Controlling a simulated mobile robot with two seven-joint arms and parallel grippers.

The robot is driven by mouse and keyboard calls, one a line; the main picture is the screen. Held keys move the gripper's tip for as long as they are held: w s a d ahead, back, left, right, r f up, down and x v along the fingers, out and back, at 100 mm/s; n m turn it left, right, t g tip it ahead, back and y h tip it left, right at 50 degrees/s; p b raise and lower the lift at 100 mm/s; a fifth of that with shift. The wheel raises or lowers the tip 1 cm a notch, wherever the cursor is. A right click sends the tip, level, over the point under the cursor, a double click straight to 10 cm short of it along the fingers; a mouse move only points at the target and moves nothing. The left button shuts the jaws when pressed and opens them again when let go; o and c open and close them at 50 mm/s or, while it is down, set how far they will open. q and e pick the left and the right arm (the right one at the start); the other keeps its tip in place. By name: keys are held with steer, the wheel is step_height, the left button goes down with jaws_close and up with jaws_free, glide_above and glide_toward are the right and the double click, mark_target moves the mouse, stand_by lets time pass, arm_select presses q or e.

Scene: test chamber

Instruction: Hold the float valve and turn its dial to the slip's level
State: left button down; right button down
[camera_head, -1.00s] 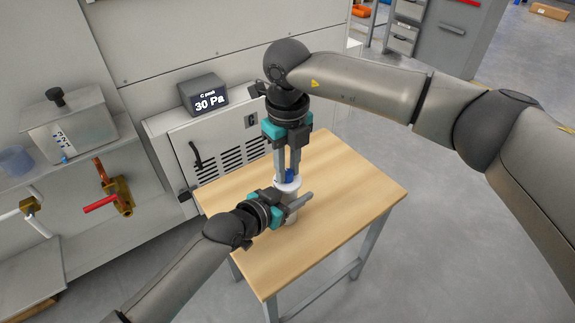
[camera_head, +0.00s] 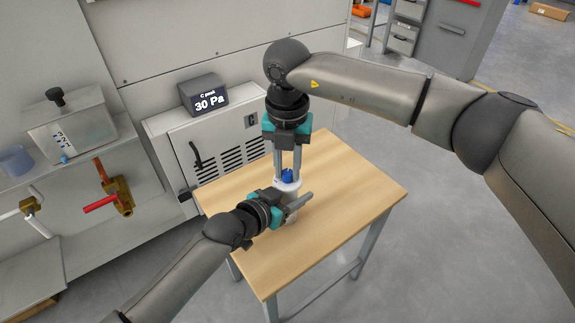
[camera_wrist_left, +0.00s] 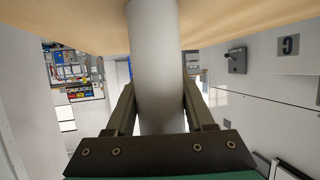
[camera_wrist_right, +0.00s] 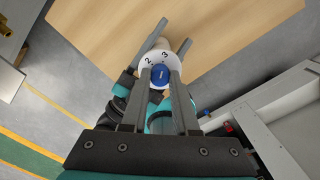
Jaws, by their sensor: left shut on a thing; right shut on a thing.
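The float valve is a pale upright cylinder (camera_wrist_left: 155,60) standing on the wooden table (camera_head: 355,190). On top is a white disc (camera_wrist_right: 148,58) with the numerals 2 and 3 showing, and a blue dial (camera_wrist_right: 160,75) with a light mark at its centre. My left gripper (camera_head: 290,206) is shut around the cylinder from the side; its fingers flank the body in the left wrist view. My right gripper (camera_head: 287,178) points down from above, shut on the blue dial. The rest of the disc's scale is hidden by the right fingers. No slip is recognisable.
A dark display box (camera_head: 204,95) reading "C peak 30 Pa" stands on the white cabinet (camera_head: 215,145) behind the table. The table's right side is clear.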

mark_target(288, 172)
arm_select(q)
steer(key=shift+f, duration=0.1)
arm_select(e)
steer(key=shift+m, duration=0.4)
steer(key=c, duration=0.7)
jaws_free()
steer(key=shift+o, duration=0.2)
step_height(288, 172, up, 12)
arm_select(q)
steer(key=shift+c, duration=1)
jaws_free()
